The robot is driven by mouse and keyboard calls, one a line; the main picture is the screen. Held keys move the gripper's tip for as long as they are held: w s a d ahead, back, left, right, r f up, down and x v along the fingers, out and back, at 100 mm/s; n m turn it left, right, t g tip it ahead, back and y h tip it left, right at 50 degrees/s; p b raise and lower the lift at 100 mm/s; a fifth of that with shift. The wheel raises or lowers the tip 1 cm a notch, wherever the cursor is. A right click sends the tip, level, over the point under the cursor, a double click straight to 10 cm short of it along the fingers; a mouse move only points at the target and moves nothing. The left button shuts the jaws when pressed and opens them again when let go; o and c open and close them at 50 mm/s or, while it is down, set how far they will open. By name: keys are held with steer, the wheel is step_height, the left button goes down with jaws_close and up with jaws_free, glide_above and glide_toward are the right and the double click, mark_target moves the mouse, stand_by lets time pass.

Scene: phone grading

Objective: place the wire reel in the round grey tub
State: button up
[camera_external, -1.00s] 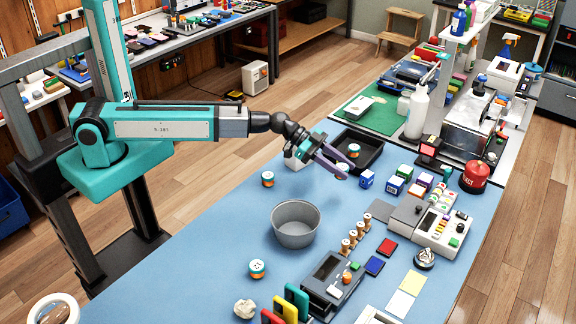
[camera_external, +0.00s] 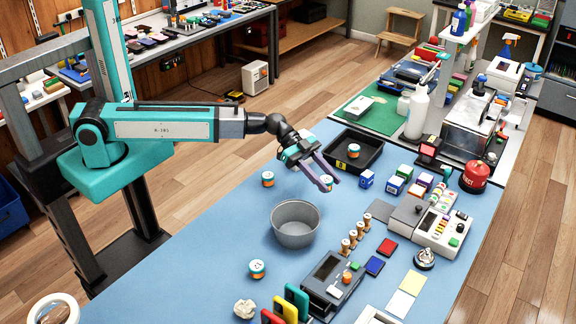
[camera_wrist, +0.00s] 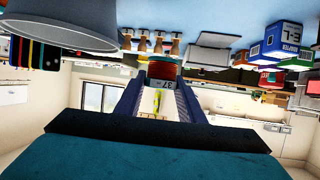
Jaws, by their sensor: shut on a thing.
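My gripper (camera_external: 327,181) is shut on a wire reel, a small orange cylinder with a pale band. It holds the reel above the blue table, to the upper right of the tub. In the wrist view the held reel (camera_wrist: 165,72) sits between the fingertips, with a dark number on its white label. The round grey tub (camera_external: 296,229) stands on the table and looks empty. Its grey wall (camera_wrist: 60,52) fills the upper left of the wrist view.
Similar reels stand left of my gripper (camera_external: 268,179), near the tub's lower left (camera_external: 257,268) and in the black tray (camera_external: 345,168). Coloured cubes (camera_external: 396,185) stand farther right.

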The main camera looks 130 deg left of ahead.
steer(key=s+d+r+m+g+h+b, duration=0.1)
steer(key=s+d+r+m+h, duration=0.1)
steer(key=d, duration=0.3)
steer(key=s+d+r+m+g+h+b, duration=0.1)
steer(key=s+d+r+m+h, duration=0.1)
steer(key=d, duration=0.4)
steer(key=shift+d+r+m+h, duration=0.25)
steer(key=shift+r+m+h, duration=0.15)
steer(key=shift+r+h, duration=0.1)
steer(key=shift+f, duration=0.1)
steer(key=shift+w+f+p, duration=0.1)
steer(key=shift+f+p, duration=0.4)
steer(key=shift+f, duration=1.65)
steer(key=shift+f+p, duration=0.45)
steer(key=shift+f, duration=1.35)
steer(key=shift+f+b, duration=0.45)
steer(key=shift+b, duration=0.35)
